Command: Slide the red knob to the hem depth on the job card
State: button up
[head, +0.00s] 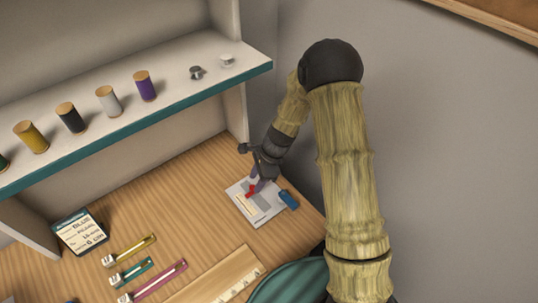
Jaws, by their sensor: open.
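The red knob (251,191) sits on a pale flat plate (268,216) with a grey panel and a scale-like strip, at the right of the wooden table. A blue piece (289,199) is at the plate's right edge. My gripper (260,180) is open, pointing down over the plate close to the red knob. I cannot tell whether its fingers touch the knob, and they partly hide that area. The job card (80,232) stands in a dark frame at the left of the table. Its last line seems to read 6 cm; the print is small.
Yellow (135,248), teal (131,273) and magenta (157,282) slide gauges lie at the front left. A wooden ruler (222,281) and a teal rounded object (291,282) are at the front. A shelf (190,102) with several thread spools overhangs the table's back.

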jog(key=v, duration=1.4)
jog(key=shift+r, duration=0.4)
jog(key=s+d+r+n+t+h+p, duration=0.1)
jog(key=s+d+r+n+h, duration=0.1)
jog(key=s+d+n, duration=0.3)
jog(key=s+d+r+n+t+h+p, duration=0.2)
jog(key=s+d+r+n, duration=0.3)
jog(key=s+n, duration=0.5)
jog(key=shift+s+r+n+t, duration=0.3)
jog(key=shift+s, duration=0.15)
jog(key=shift+a, duration=0.1)
